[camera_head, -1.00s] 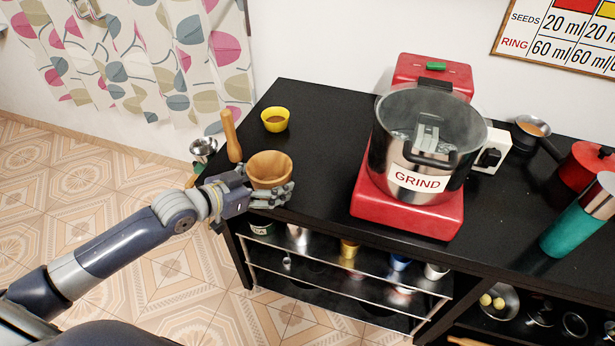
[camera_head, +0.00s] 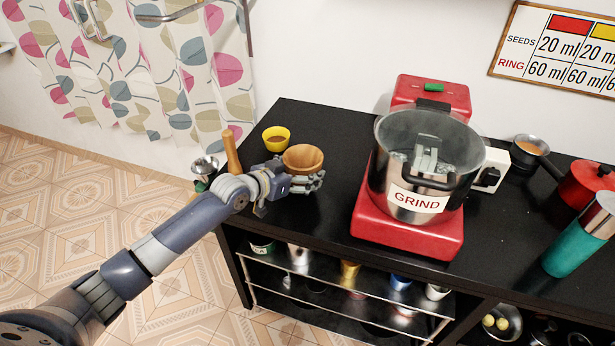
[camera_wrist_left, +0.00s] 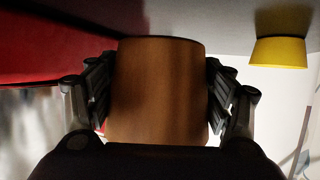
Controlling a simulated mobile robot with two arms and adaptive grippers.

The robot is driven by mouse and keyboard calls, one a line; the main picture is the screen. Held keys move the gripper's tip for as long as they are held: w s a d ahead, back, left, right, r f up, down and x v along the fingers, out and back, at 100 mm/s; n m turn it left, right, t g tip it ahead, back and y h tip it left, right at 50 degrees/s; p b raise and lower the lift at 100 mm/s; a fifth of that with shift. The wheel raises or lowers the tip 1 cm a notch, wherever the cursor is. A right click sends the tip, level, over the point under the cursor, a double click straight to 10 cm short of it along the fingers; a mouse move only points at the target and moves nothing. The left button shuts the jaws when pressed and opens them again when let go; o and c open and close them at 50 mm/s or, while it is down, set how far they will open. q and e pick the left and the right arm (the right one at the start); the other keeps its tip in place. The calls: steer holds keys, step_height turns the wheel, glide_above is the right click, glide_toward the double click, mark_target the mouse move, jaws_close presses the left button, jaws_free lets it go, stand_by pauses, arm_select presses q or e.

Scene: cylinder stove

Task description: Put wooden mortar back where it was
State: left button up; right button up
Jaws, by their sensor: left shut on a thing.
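The wooden mortar (camera_head: 303,157) is a brown bowl-shaped piece over the left part of the black counter. My left gripper (camera_head: 306,183) is shut on it, with fingers around its sides. In the left wrist view the mortar (camera_wrist_left: 158,90) sits upright between the two fingers (camera_wrist_left: 158,100). I cannot tell whether its base touches the counter. A wooden pestle (camera_head: 232,152) stands at the counter's left edge, left of the mortar. My right gripper is not in view.
A yellow bowl (camera_head: 276,138) with brown contents stands behind the mortar. A red grinder base (camera_head: 408,232) with a steel pot labelled GRIND (camera_head: 418,203) stands to the right. Bare black counter (camera_head: 335,130) lies between them. A shelf with cups (camera_head: 350,272) is below.

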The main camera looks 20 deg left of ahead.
arm_select(q)
steer(key=shift+w+d, duration=0.5)
steer(key=shift+w, duration=0.1)
step_height(320, 180, down, 3)
steer(key=shift+f, duration=0.3)
steer(key=shift+f, duration=0.2)
steer(key=o, duration=1.2)
